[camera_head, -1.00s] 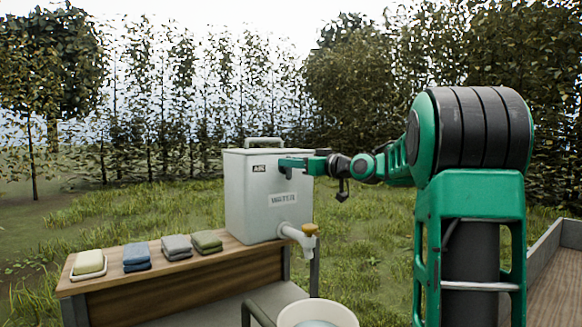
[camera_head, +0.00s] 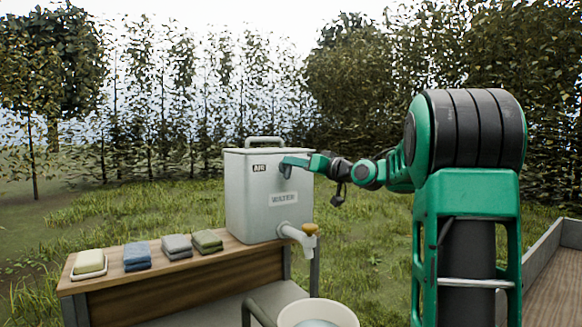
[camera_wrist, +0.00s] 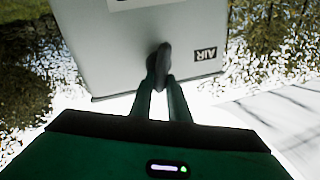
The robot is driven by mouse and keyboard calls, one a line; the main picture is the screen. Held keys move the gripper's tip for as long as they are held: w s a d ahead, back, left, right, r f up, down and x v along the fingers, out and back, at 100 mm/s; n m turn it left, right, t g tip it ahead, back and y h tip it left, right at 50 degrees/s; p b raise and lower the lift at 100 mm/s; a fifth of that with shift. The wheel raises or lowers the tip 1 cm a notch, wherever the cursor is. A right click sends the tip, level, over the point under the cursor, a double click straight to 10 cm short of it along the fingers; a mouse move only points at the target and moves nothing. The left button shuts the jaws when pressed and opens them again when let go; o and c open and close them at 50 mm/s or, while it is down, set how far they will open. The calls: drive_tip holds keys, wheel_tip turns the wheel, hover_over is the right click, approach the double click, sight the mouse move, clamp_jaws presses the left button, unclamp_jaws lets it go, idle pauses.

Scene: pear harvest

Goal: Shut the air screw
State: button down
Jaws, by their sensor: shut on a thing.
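The grey water tank (camera_head: 250,205) stands on the right end of the wooden bench. Its front has an AIR label (camera_head: 259,168) near the top and a WATER label lower down. The air screw is a dark knob (camera_wrist: 164,56) beside the AIR label, seen upside down in the wrist view. My gripper (camera_wrist: 163,75) has its two fingers on either side of this knob and is shut on it. In the head view my gripper (camera_head: 286,165) reaches the tank front from the right, tilted, and largely hides the screw.
A tap (camera_head: 300,236) with a yellow handle sticks out low on the tank. A white basin (camera_head: 318,312) stands below it. Folded cloths (camera_head: 177,246) and a soap dish (camera_head: 89,263) lie on the bench to the left. A trailer edge is at far right.

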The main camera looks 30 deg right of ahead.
drive_tip(key=f+m+h, duration=0.1)
drive_tip(key=m, duration=0.4)
drive_tip(key=d+m+t+h, duration=0.1)
drive_tip(key=m, duration=0.5)
drive_tip(key=f+m+t+h, duration=0.1)
drive_tip(key=m, duration=0.4)
drive_tip(key=shift+d+f+m, duration=0.15)
drive_tip(key=shift+f+m, duration=0.15)
drive_tip(key=shift+m, duration=0.1)
drive_tip(key=shift+f, duration=0.1)
drive_tip(key=c, duration=1.7)
unclamp_jaws()
